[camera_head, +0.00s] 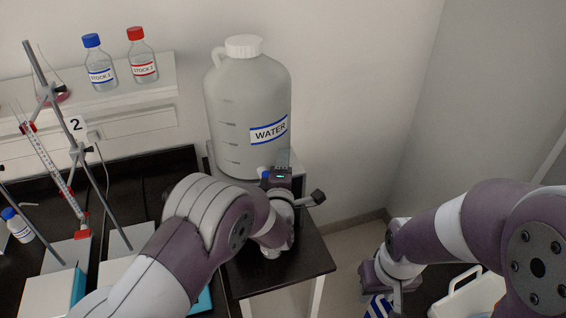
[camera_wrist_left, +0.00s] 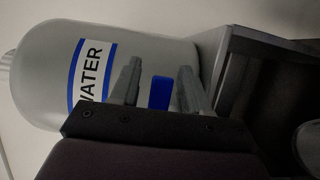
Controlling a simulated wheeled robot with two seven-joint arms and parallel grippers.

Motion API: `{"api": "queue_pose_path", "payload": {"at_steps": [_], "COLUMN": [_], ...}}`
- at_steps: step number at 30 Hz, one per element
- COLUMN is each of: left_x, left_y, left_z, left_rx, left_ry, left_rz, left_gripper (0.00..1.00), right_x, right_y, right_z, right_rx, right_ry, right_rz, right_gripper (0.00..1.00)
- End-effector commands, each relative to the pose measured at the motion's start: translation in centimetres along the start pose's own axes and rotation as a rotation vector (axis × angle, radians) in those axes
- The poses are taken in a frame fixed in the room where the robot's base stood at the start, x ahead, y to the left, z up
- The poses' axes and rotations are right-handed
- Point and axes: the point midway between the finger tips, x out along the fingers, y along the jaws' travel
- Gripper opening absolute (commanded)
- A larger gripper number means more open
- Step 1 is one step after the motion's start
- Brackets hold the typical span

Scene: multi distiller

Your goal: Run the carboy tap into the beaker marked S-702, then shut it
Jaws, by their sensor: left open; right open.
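The white carboy (camera_head: 240,110), labelled WATER, stands on a raised support above a small black table. Its blue tap handle (camera_head: 265,174) shows just beside my left gripper (camera_head: 277,170), whose wrist hides most of the tap. In the left wrist view the blue handle (camera_wrist_left: 160,92) appears between the two fingers of my open left gripper (camera_wrist_left: 157,75), with the carboy (camera_wrist_left: 45,80) behind; I cannot tell whether they touch. My right gripper (camera_head: 376,282) is open, low at the right, its fingers barely visible. I see no beaker marked S-702.
The small table's black top (camera_head: 305,262) has a bare front right corner. A blue-capped bottle (camera_head: 100,65) and a red-capped bottle (camera_head: 143,58) stand on the shelf. A white container (camera_head: 470,295) is lower right.

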Motion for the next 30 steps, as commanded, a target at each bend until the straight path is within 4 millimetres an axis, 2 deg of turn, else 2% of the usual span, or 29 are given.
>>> {"api": "queue_pose_path", "payload": {"at_steps": [6,10,11,16,21,24,30], "left_x": [0.0,0.0,0.0,0.0,-0.7,-1.2,-1.9], "left_y": [0.0,0.0,0.0,-0.4,-1.1,-0.8,-0.1], "left_z": [0.0,0.0,0.0,0.0,0.3,0.6,0.9], "left_rx": [0.0,0.0,0.0,-0.001,-0.001,-0.001,-0.001], "left_ry": [0.0,0.0,0.0,-0.017,-0.183,-0.3,-0.457], "left_rz": [0.0,-0.001,-0.001,0.0,0.006,0.005,0.001], "left_gripper": [0.46,0.03,0.0,0.0,0.0,0.0,0.0], "right_x": [0.0,0.0,0.0,0.7,4.8,6.1,6.4], "right_y": [0.0,0.0,0.0,0.0,0.0,0.0,0.0], "right_z": [0.0,0.0,0.0,0.1,0.6,0.8,0.8], "right_rx": [0.0,0.0,0.0,0.0,0.0,0.0,0.0], "right_ry": [0.0,0.0,0.0,0.0,0.0,-0.001,0.0], "right_rz": [0.0,0.0,0.0,0.0,0.0,0.0,0.0], "right_gripper": [0.43,0.43,0.43,0.43,0.43,0.43,0.43]}}
